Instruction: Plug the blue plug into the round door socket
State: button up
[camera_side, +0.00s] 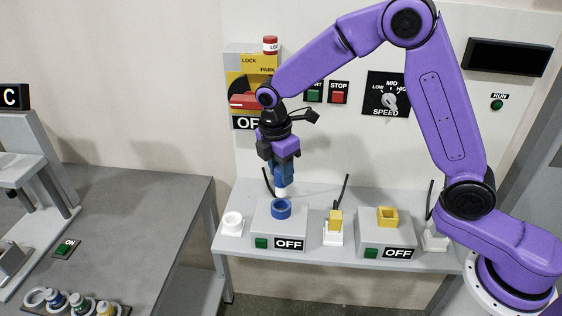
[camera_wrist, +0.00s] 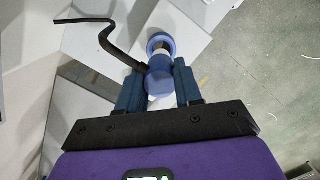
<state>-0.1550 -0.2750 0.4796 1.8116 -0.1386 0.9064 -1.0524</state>
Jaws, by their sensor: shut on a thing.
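The blue plug (camera_wrist: 161,84) is held between the two blue fingers of my gripper (camera_wrist: 160,92), with a black cable coming off its side. Its white tip (camera_side: 281,193) points down in the side view, where the fingers of my gripper (camera_side: 284,176) hide most of the plug's body. The round blue door socket (camera_side: 281,210) stands on a grey box marked OFF, directly below the tip. It also shows in the wrist view (camera_wrist: 160,38), beyond the plug's tip. The tip is at or just above the socket's rim; I cannot tell whether it has entered.
An empty round white holder (camera_side: 233,222) stands left of the box. To the right are a yellow square plug (camera_side: 336,217) in a white holder and a yellow square socket (camera_side: 387,217). A wall panel with a speed knob (camera_side: 389,101) rises behind.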

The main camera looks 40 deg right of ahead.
aim_at(281, 189)
jog(key=shift+f, duration=1)
jog(key=shift+f, duration=2.1)
dwell(0.7)
jog(key=o, duration=1.1)
jog(key=shift+o, duration=0.2)
notch_tip(281, 189, up, 17)
jog(key=a, duration=0.2)
jog(key=shift+r, duration=0.15)
